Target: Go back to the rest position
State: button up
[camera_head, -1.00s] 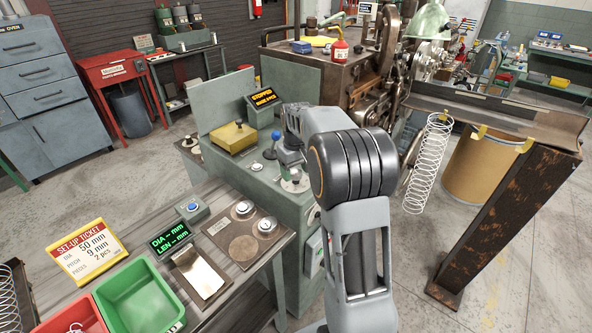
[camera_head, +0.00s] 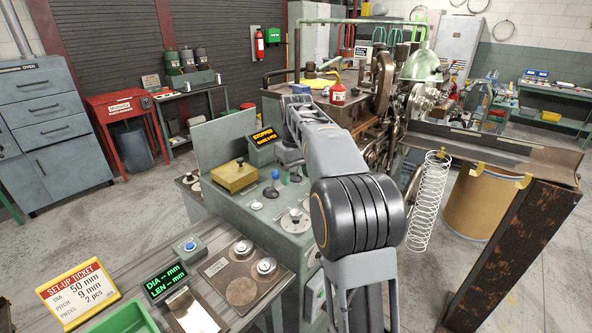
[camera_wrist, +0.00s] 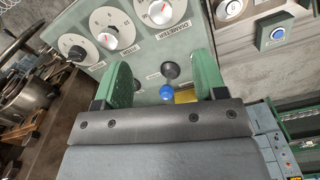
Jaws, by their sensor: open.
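In the wrist view my gripper (camera_wrist: 162,72) is open, its two green fingers apart with nothing held between them. Beyond the fingers I see a dark round knob (camera_wrist: 170,70) and a blue knob (camera_wrist: 166,92) on the green control console. The console's dials (camera_wrist: 103,29) show at the top left of that view, one labelled DIAMETER. In the head view my arm reaches over the console (camera_head: 232,205) from the lower right, and my fingers cannot be made out there. The blue knob also shows in the head view (camera_head: 275,174).
A display (camera_head: 263,137) reads STOPPED. A wire coil (camera_head: 428,200) hangs from the long trough (camera_head: 490,150) at right, before a tan drum (camera_head: 480,208). A bench with a set-up ticket (camera_head: 78,292), a green bin (camera_head: 125,320) and gauges stands at front left. Floor is clear at left.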

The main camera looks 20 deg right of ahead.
jog(key=shift+r, duration=0.55)
jog(key=shift+m+t, duration=0.3)
jog(key=shift+m, duration=0.5)
notch_tip(320, 180, down, 5)
jog(key=shift+s+a+r, duration=0.15)
jog(key=s+a+f+t, duration=0.1)
jog(key=s+a, duration=0.4)
jog(key=s, duration=0.6)
jog(key=s+a+f+t, duration=0.2)
jog(key=s+a+f, duration=0.2)
jog(key=s, duration=0.6)
jog(key=shift+s+a+t, duration=0.3)
jog(key=shift+s+a, duration=0.1)
jog(key=shift+a, duration=0.35)
